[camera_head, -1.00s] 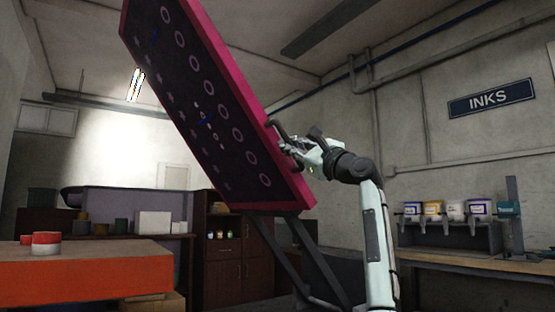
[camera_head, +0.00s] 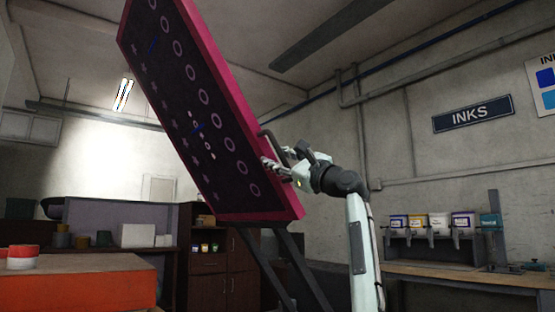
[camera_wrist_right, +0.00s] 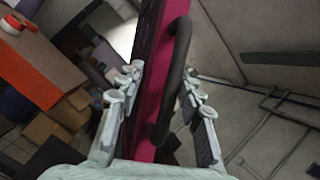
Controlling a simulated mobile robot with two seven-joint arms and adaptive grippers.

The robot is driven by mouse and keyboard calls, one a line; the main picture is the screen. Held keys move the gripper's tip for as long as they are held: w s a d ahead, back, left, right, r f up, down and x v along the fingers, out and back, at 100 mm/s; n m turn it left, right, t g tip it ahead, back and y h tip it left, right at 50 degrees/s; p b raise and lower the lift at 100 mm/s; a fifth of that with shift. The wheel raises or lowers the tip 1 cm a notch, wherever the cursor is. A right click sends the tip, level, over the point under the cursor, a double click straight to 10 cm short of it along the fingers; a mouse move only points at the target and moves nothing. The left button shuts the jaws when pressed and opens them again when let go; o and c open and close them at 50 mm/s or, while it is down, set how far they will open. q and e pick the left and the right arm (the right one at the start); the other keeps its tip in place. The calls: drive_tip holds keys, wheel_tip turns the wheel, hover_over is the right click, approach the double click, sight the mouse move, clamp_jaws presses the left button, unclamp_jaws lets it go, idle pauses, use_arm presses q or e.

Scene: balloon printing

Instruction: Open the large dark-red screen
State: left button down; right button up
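The large dark-red screen (camera_head: 190,115) stands steeply tilted up in the head view, with a dark face of printed rings and stars and a bright crimson frame. A dark bar handle (camera_head: 271,141) is on its right edge. My right gripper (camera_head: 279,168) is at the lower part of this handle. In the right wrist view, the handle (camera_wrist_right: 177,75) and the screen's crimson edge (camera_wrist_right: 148,100) lie between the gripper's two spread fingers (camera_wrist_right: 160,85). The fingers stand apart, with visible gaps on both sides. My left gripper is not in view.
An orange-red table (camera_head: 80,285) with a red-and-white tub (camera_head: 20,257) is at the lower left. Cabinets (camera_head: 207,275) stand behind the screen. An ink dispenser rack (camera_head: 435,240) sits on a bench (camera_head: 460,276) at the right, under an INKS sign (camera_head: 473,114).

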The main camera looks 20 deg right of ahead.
drive_tip(key=v, duration=1.2)
